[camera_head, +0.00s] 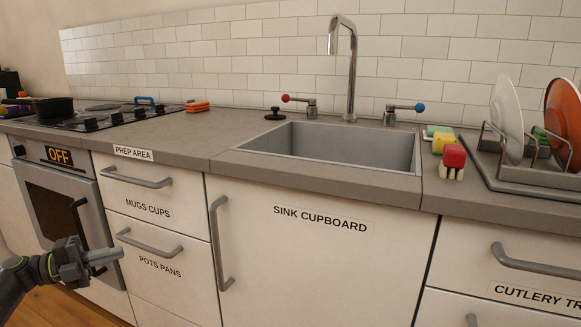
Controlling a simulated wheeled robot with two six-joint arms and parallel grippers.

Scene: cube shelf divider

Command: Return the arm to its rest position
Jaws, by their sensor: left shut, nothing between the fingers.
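My left gripper (104,257) is at the lower left, its arm coming in from the left edge. It is shut and empty, with the fingers pointing right. It hangs in front of the oven's lower right side and the "POTS PANS" drawer (162,282), below the counter's level. I cannot tell whether it is touching the front. My right gripper is not in view.
The counter (190,143) runs across above, with a sink (335,145), a tap (350,70) and a dish rack (530,170) with plates. The "SINK CUPBOARD" handle (221,243), drawer handles (137,178) and oven (65,200) stick out or face me. The cupboards are shut.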

